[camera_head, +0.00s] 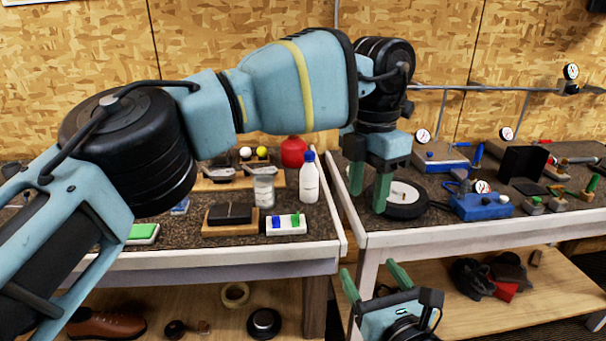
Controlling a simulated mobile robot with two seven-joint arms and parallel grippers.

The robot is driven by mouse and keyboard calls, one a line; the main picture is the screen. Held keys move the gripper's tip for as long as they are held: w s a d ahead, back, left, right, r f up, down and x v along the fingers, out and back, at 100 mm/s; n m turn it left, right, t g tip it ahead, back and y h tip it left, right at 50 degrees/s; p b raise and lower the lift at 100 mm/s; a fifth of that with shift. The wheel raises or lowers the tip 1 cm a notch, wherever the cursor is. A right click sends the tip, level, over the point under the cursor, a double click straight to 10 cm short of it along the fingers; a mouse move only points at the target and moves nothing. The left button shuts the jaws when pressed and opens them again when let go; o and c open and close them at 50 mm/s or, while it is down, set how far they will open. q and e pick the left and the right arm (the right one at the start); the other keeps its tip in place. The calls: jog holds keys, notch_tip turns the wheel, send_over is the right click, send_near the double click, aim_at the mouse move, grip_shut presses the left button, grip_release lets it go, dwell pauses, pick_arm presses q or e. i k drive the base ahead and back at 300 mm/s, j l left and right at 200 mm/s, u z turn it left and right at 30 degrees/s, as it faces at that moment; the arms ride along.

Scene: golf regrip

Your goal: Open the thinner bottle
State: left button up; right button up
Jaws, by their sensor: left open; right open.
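A white bottle (309,184) with a blue cap (309,156) stands upright near the right end of the left bench; it looks like the thinner bottle, and its cap is on. My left gripper (367,200) points down to the right of the bottle, above the left edge of the right bench. Its green fingers are apart, with nothing seen between them. My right gripper (368,268) is low in front of the benches, fingers pointing up and spread, and empty. Neither gripper touches the bottle.
A red container (293,151) stands behind the bottle, and a clear jar (264,191) to its left. A white block with blue and green clips (286,224) lies in front. A round black-rimmed dish (407,200) sits beside my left gripper. A gap separates the benches.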

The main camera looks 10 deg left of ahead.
aim_at(309, 175)
jog(key=i+j, duration=0.35)
jog(key=i, duration=0.15)
jog(key=i+j, duration=0.4)
jog(key=i, duration=0.05)
